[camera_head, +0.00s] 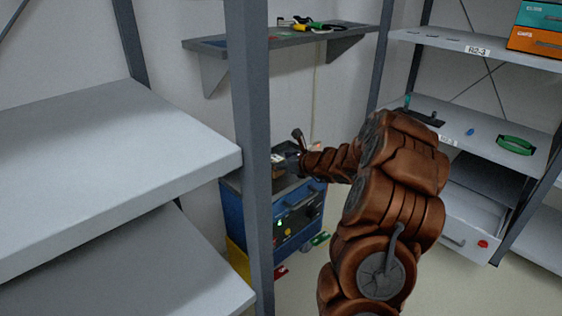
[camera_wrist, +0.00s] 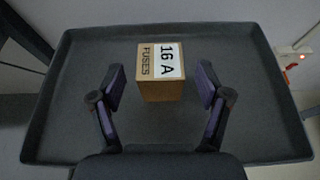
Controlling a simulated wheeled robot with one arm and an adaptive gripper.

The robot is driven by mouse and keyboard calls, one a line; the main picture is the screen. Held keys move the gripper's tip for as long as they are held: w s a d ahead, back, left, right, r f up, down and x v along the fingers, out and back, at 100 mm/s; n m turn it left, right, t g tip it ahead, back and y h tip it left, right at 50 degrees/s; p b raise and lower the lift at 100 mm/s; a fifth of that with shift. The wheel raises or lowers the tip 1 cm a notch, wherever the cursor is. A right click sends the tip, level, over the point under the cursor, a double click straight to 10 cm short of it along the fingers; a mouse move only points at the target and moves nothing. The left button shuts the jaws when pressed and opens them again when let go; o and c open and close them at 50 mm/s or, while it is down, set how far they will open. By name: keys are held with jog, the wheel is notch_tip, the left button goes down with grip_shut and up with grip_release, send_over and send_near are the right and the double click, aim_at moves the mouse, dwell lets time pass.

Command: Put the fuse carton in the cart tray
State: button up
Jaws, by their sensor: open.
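My gripper (camera_wrist: 160,82) is open, with one finger on each side of the carton and a gap on both sides. In the head view my gripper (camera_head: 290,157) is small, over the top of the blue cart (camera_head: 290,215). A grey post and my own arm hide part of the cart there.
Grey shelves stand at left (camera_head: 110,140) and right (camera_head: 470,125). A socket with a red light (camera_wrist: 293,54) is beyond the tray's right edge.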

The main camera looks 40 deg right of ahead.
jog(key=shift+r, duration=0.15)
jog(key=shift+s+d+r+p, duration=0.1)
jog(key=shift+s+r+p, duration=0.1)
jog(key=shift+r+p, duration=0.1)
jog(key=p+v, duration=0.4)
jog(key=v, duration=0.7)
jog(key=shift+s, duration=0.25)
jog(key=shift+f, duration=0.1)
